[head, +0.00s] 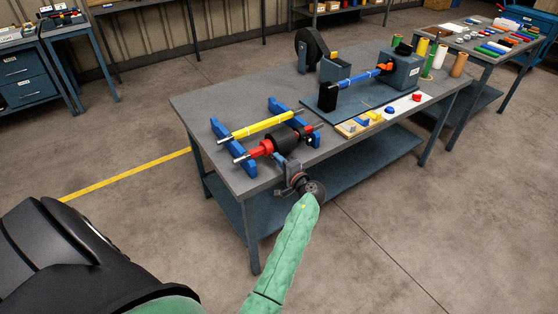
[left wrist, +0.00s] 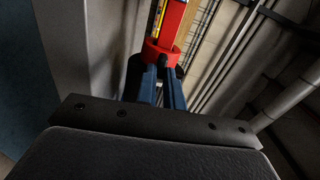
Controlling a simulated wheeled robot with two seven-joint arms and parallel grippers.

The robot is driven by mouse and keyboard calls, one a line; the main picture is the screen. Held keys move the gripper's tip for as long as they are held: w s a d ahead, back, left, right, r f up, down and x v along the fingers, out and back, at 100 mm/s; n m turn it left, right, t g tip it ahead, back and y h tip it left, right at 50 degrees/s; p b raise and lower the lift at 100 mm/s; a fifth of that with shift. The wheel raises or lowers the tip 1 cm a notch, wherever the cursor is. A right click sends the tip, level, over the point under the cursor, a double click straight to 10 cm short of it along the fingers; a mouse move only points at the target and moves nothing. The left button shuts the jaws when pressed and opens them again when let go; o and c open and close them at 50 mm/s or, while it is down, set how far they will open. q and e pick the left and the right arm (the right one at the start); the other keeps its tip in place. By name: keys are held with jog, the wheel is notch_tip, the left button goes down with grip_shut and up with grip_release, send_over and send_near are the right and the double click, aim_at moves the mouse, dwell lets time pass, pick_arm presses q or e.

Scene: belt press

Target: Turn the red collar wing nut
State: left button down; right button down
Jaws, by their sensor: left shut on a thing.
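A shaft with a black roll (head: 285,142) lies across blue stands on the bench, with a red collar (head: 263,148) at its left end. My left gripper (head: 281,161) is at the bench's front edge, beside that shaft. In the left wrist view its two blue fingers (left wrist: 161,70) are close together at a red part (left wrist: 160,52) and are shut on it. The wing shape between the fingertips is mostly hidden. My right gripper is out of view.
A yellow shaft (head: 263,126) lies behind on the same blue stands (head: 220,128). To the right are a grey press base (head: 350,112) with a blue roller (head: 358,79) and a wooden block tray (head: 352,130). The bench's left back surface (head: 215,100) is clear.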

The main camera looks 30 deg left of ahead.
pick_arm(q)
jog(key=shift+w+d+m, duration=0.1)
jog(key=shift+m, duration=0.2)
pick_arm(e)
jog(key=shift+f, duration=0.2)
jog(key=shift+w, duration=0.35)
